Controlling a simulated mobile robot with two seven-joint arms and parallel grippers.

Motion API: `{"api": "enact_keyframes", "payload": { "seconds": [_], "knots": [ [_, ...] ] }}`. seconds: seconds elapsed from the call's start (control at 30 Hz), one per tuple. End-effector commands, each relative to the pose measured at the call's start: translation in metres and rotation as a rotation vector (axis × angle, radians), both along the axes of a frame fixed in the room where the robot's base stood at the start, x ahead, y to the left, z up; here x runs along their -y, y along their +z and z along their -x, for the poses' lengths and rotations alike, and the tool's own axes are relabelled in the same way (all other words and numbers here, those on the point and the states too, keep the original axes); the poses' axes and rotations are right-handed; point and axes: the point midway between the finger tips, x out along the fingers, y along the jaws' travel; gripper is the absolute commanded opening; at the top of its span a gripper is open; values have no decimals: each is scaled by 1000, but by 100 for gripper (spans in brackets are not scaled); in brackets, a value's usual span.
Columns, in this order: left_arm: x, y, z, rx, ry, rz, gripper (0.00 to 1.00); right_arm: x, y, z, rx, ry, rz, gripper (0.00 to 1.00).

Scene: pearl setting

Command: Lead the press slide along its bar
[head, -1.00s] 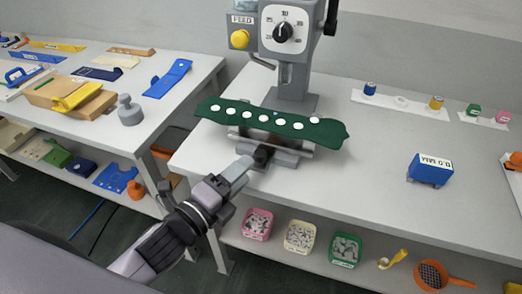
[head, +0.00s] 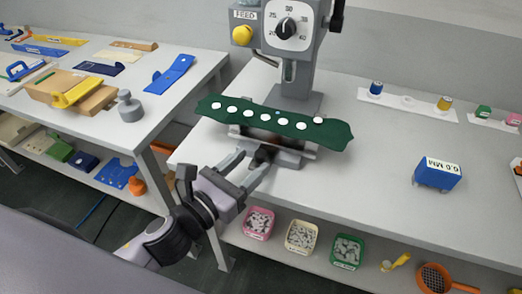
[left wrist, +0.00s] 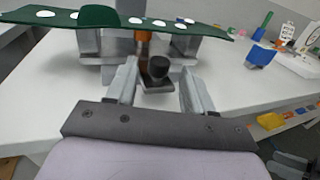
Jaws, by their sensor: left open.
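The press (head: 297,70) stands on the right-hand table, with a grey bar (head: 300,151) at its base. A green strip with white discs (head: 318,132) lies across the base and hides part of it. The slide's black knob (left wrist: 156,67) shows in the left wrist view, in front of an orange-brown post (left wrist: 143,42). My left gripper (head: 257,160) is open at the base's front. In the wrist view its fingers (left wrist: 159,76) are on either side of the knob, with gaps on both sides. In the head view the knob is dark and partly hidden.
A blue block (head: 436,177) stands on the right of the table, with spools (head: 444,103) behind it. Several bins (head: 302,237) sit on the shelf below. The left table (head: 150,60) carries wooden and coloured parts.

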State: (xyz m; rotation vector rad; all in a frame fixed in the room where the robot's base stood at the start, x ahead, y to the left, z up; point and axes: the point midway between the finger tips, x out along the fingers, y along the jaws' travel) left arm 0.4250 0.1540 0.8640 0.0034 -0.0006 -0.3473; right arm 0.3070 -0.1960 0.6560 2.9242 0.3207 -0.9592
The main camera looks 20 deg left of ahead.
Motion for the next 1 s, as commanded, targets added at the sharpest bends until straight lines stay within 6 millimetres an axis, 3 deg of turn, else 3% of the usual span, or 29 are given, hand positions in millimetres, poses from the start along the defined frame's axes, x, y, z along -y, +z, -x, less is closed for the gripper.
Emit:
{"api": "enact_keyframes", "payload": {
  "seconds": [0.33,0.73,0.77,0.9,1.0],
  "knots": [
    [14,0,-37,0,0,2,52,3,-2,2,-8,-3,9,43],
    [16,0,-43,-2,-1,3,52,4,-2,2,-7,-4,10,43],
    [16,0,-43,-1,-1,4,46,4,-2,3,-7,-4,10,43],
    [16,0,-42,-1,-1,4,0,4,-1,2,-6,-4,9,43],
    [16,0,-42,-1,-1,4,0,4,-1,2,-6,-3,9,43]
  ]
}}
